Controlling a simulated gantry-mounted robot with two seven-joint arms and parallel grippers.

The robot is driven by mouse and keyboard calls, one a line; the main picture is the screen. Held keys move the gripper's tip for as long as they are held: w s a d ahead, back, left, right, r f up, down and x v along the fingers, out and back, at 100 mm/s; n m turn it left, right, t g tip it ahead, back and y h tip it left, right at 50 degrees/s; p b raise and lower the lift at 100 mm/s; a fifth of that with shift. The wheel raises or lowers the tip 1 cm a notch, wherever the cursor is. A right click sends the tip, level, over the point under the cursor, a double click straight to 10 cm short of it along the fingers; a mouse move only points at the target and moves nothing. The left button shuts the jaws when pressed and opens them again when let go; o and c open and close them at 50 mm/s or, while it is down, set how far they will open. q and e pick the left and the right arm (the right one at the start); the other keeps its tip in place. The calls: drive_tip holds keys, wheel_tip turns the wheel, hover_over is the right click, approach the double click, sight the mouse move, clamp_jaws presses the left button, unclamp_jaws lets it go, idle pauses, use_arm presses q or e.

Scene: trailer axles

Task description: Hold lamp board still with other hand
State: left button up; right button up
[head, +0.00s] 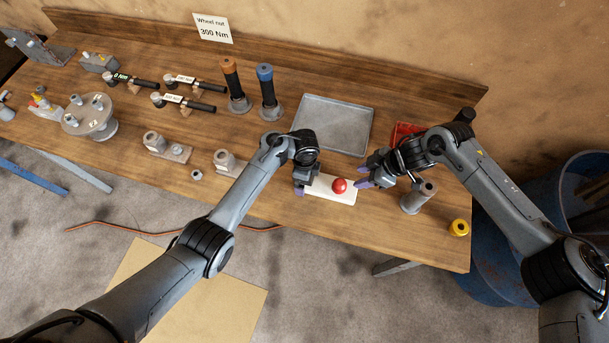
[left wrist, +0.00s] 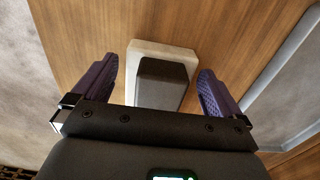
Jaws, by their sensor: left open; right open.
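The lamp board is a white slab (head: 321,190) lying on the bench, with a red dome lamp (head: 339,186) on it. My left gripper (head: 304,187) is at the board's left end, open. In the left wrist view its purple fingers (left wrist: 157,72) stand wide apart on either side of the board (left wrist: 148,50) and a dark block (left wrist: 163,83) on it, with gaps on both sides. My right gripper (head: 363,174) is open to the right of the red lamp, close to the board's right end. Whether it touches the board cannot be told.
A grey metal tray (head: 333,125) lies behind the board, and a red bin (head: 404,131) is partly hidden behind my right arm. A grey cylinder (head: 418,197) and a yellow ring (head: 459,228) stand at the right. Clear wood lies in front of the board, up to the bench edge.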

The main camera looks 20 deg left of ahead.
use_arm(q)
drive_tip(key=c, duration=1.2)
drive_tip(key=shift+s+a+f, duration=0.1)
drive_tip(key=shift+s+f, duration=0.05)
drive_tip(key=shift+f, duration=0.3)
idle(0.7)
